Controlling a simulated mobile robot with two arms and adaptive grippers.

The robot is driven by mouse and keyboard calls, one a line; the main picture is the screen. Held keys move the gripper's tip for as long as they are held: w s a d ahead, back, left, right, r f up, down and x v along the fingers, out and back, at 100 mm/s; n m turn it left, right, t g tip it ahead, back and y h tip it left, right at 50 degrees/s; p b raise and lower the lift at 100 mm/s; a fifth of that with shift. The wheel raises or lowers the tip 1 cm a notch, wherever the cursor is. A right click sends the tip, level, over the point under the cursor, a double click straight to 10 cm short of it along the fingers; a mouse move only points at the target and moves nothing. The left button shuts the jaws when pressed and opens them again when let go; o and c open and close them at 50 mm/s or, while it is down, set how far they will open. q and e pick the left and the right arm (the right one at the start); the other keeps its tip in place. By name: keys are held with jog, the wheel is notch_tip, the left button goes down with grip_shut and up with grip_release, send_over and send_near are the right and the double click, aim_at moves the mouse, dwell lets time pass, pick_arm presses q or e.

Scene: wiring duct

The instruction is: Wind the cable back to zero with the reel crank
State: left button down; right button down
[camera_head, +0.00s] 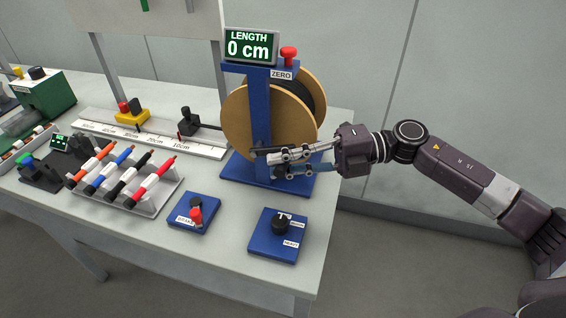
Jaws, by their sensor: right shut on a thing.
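The cable reel (240,115) has two wooden discs on a blue stand, with dark cable (303,91) wound between them. The length display (251,47) on top reads 0 cm, and a red zero button (289,55) stands beside it. My right gripper (268,160) comes in from the right at the low front of the reel. It is shut on the reel crank, which its fingers mostly hide. A short dark run of cable seems to reach left from the reel to a black block (187,122) on the ruler. My left gripper is not in view.
The white ruler (150,135) carries a yellow block (131,116). A rack (140,200) of several coloured pens, a blue box with a red lever (196,214) and a blue box with a black knob (281,226) stand in front. The table's right edge is near.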

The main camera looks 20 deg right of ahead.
jog(key=shift+f, duration=0.1)
jog(key=shift+s+d+f+b, duration=0.1)
jog(key=shift+f+b, duration=0.4)
jog(key=c, duration=1.8)
grip_release()
jog(key=shift+d+r, duration=0.1)
jog(key=shift+d, duration=0.15)
jog(key=v, duration=1.1)
jog(key=shift+s+d, duration=0.1)
jog(key=shift+d, duration=0.2)
